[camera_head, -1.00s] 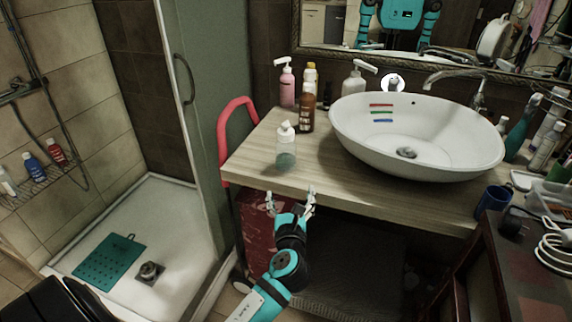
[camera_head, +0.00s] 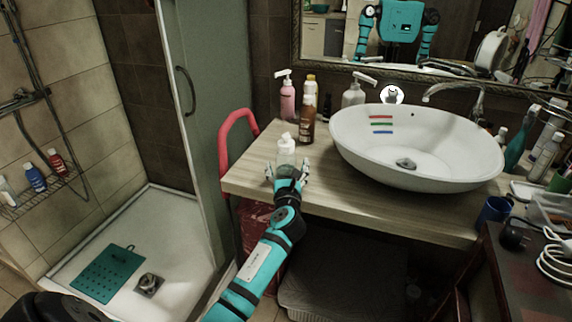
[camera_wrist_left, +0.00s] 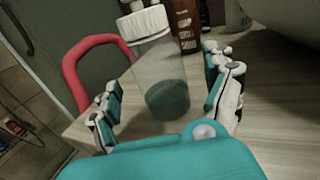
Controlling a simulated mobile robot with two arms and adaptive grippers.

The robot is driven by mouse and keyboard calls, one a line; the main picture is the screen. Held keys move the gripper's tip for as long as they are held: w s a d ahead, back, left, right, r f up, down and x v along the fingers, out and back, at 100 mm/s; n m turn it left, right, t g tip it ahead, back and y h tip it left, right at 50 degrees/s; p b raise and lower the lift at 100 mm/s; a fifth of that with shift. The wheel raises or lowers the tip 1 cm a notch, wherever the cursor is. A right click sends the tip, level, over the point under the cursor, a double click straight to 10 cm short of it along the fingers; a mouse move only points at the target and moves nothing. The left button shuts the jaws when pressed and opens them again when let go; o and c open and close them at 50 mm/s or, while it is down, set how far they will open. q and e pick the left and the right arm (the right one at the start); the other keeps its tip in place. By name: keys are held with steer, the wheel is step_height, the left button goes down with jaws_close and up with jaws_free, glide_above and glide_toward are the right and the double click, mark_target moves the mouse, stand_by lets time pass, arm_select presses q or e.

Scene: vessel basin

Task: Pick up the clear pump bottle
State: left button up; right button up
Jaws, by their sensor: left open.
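The clear pump bottle (camera_head: 286,145) has a white top and stands upright on the wooden counter (camera_head: 345,200), left of the basin. In the left wrist view the bottle (camera_wrist_left: 160,65) shows clear walls with dark green liquid at the bottom. My left gripper (camera_head: 288,172) is open just in front of the bottle and hides its lower part in the head view. In the left wrist view the open fingers of my left gripper (camera_wrist_left: 165,95) stand to either side of the bottle, with gaps visible. My right gripper is not in view.
A brown bottle (camera_head: 307,120) stands close behind the clear one, with a pink pump bottle (camera_head: 287,100) and a white pump bottle (camera_head: 353,95) farther back. The white basin (camera_head: 415,150) is to the right. A red rail (camera_head: 222,140) is at the left.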

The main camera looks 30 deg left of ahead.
mark_target(286, 166)
arm_select(q)
steer(key=x, duration=0.3)
steer(key=shift+w+a+r, duration=0.1)
steer(key=shift+w+a, duration=0.15)
steer(key=shift+w, duration=0.05)
steer(key=shift+s, duration=0.1)
steer(key=c, duration=1.3)
